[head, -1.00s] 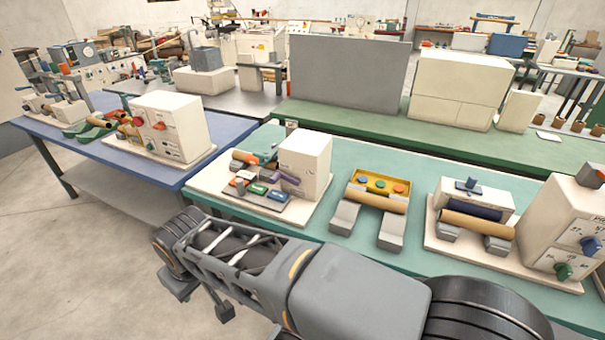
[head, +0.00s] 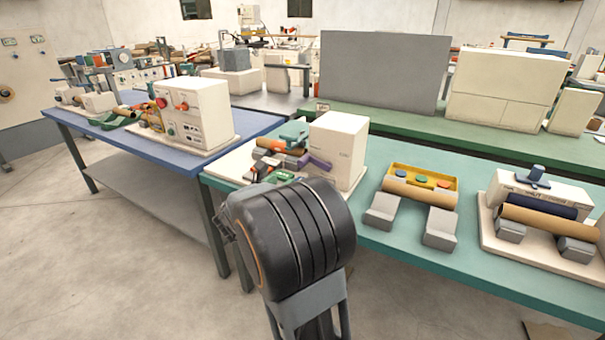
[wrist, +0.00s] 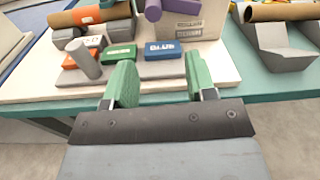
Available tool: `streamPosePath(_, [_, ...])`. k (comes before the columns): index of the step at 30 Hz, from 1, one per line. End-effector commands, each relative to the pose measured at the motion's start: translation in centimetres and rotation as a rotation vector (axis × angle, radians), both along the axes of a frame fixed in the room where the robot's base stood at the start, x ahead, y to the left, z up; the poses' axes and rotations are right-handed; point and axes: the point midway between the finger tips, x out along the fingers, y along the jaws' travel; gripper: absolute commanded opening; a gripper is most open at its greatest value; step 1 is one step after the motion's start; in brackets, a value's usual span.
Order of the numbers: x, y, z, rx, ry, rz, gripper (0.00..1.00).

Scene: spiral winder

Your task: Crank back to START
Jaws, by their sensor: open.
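My gripper (wrist: 160,78) is open and empty in the wrist view, its two green fingers apart above the near edge of a grey plate. On that plate are an orange block (wrist: 80,60), a green block (wrist: 119,52) and a blue block (wrist: 163,50) marked BLUE. A grey cylinder (wrist: 84,58) leans beside the orange block; I cannot tell whether it is the crank handle. A brown tube (wrist: 90,15) and a purple piece (wrist: 153,10) lie behind. The white housing (head: 338,150) stands behind right. No START mark is readable. In the head view my arm hides part of this station.
A yellow tray with buttons (head: 423,182) and two grey supports (head: 440,228) stand to the right. Farther right is a station with a blue knob (head: 533,177) and a brown tube (head: 545,222). A blue table (head: 165,150) stands left. Open floor (head: 130,270) lies in front.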

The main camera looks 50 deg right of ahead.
Motion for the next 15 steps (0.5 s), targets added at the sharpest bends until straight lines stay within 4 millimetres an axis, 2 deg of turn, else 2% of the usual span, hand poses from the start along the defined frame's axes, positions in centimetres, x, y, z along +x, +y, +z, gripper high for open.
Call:
streamPosePath(5, [1.0,-1.6,-0.3,-0.044,0.039,0.021,0.51])
streamPosePath(15, [2.5,-7.8,-0.3,-0.044,0.039,0.021,0.51])
